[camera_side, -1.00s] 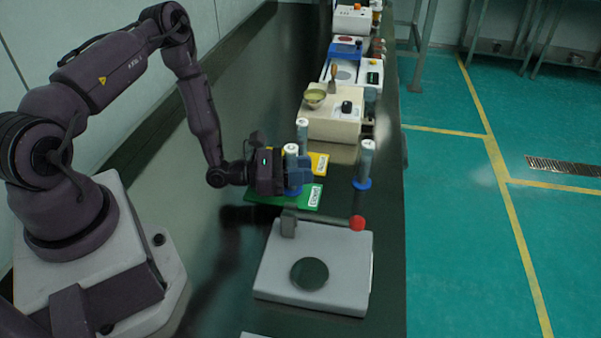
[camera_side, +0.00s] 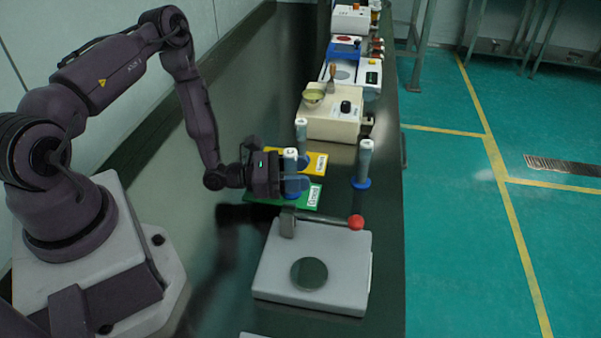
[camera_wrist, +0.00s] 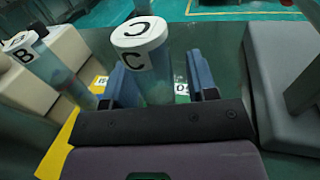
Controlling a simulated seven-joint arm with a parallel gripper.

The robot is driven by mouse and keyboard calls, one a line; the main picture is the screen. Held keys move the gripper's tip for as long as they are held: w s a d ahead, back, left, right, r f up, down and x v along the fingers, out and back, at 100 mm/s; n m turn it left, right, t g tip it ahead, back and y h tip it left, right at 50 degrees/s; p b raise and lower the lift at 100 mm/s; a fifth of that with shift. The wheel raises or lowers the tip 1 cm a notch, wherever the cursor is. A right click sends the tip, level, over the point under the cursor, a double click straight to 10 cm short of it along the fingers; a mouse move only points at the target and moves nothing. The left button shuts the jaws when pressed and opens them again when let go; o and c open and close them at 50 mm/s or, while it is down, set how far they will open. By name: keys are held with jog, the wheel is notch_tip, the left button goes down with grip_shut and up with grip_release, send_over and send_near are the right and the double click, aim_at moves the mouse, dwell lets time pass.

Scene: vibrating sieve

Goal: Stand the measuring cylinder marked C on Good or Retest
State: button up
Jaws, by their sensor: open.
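The measuring cylinder C (camera_side: 290,162) stands upright with its blue base on the green Good mat (camera_side: 262,195). In the wrist view, its white cap marked C and clear tube (camera_wrist: 143,50) are between my fingers. My gripper (camera_side: 296,178) is open around the tube, and the wrist view shows a finger on each side of it (camera_wrist: 163,82). Any light contact with a finger is hard to tell. The yellow Retest mat (camera_side: 318,161) lies just behind the green one. Cylinder B (camera_wrist: 45,62) stands at the left in the wrist view, near the yellow mat.
Another capped cylinder with a blue base (camera_side: 364,165) stands to the right near the bench edge. A pale device (camera_side: 335,260) with a dark disc and a red-knobbed lever (camera_side: 356,222) is in front. A cream machine with a bowl (camera_side: 335,120) stands behind the mats.

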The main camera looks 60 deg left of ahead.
jog(key=v, duration=1.1)
jog(key=shift+s+a, duration=0.1)
jog(key=shift+s, duration=0.1)
jog(key=s+d+r+m+g+h, duration=0.1)
jog(key=d+r+m+g+h, duration=0.1)
jog(key=d+r+m+g, duration=0.5)
jog(key=s+d+r+m+g+h, duration=0.1)
jog(key=s+d+r+m+g, duration=0.1)
jog(key=r+m+g, duration=0.75)
jog(key=s+r+m+t+y, duration=0.3)
jog(key=r+m+y, duration=0.3)
jog(key=r, duration=0.1)
jog(key=s+a+r+m+t+y, duration=0.1)
jog(key=s+r+m+t+y, duration=0.2)
jog(key=r+m+y, duration=0.3)
jog(key=shift+s+a+r+m, duration=0.2)
jog(key=shift+s+r+m, duration=0.35)
jog(key=shift+r+m, duration=0.3)
jog(key=shift+t, duration=0.25)
